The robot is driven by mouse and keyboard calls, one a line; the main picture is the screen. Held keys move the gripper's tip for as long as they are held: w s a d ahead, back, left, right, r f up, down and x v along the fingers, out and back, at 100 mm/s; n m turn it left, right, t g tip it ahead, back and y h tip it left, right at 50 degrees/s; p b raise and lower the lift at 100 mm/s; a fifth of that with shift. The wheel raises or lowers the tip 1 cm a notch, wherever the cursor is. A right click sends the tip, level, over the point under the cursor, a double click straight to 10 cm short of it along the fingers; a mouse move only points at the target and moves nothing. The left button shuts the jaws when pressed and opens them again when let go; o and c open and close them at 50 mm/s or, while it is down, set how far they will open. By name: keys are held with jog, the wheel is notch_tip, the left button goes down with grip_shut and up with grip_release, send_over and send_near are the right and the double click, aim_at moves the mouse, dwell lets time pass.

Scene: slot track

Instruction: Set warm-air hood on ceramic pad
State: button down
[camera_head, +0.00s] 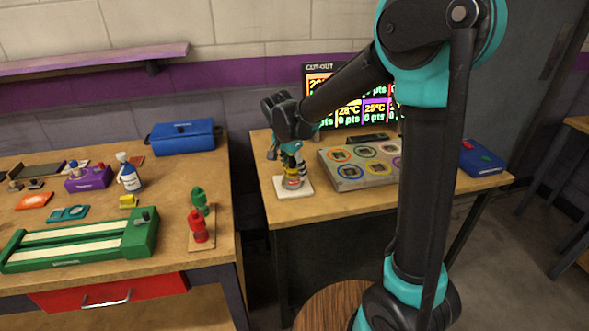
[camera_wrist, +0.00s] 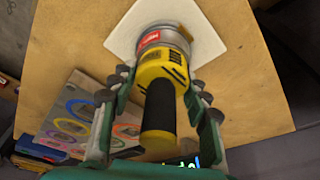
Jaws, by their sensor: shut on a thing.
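The warm-air hood (camera_head: 292,183) is yellow with a black grip and a silver collar with a red label; it also shows in the wrist view (camera_wrist: 163,72). It stands about upright over the white ceramic pad (camera_head: 305,188), with its collar end down. The pad shows behind the collar in the wrist view (camera_wrist: 206,45). Collar and pad look to be touching, but the contact line is hidden. My gripper (camera_head: 290,158) comes from above and is shut on the hood, one finger on each side of its yellow body.
A grey board with coloured rings (camera_head: 350,178) lies right of the pad, with a blue case (camera_head: 481,160) beyond. A lit score screen (camera_head: 350,97) stands behind.

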jog(key=shift+f, duration=0.15)
jog(key=c, duration=0.7)
grip_release()
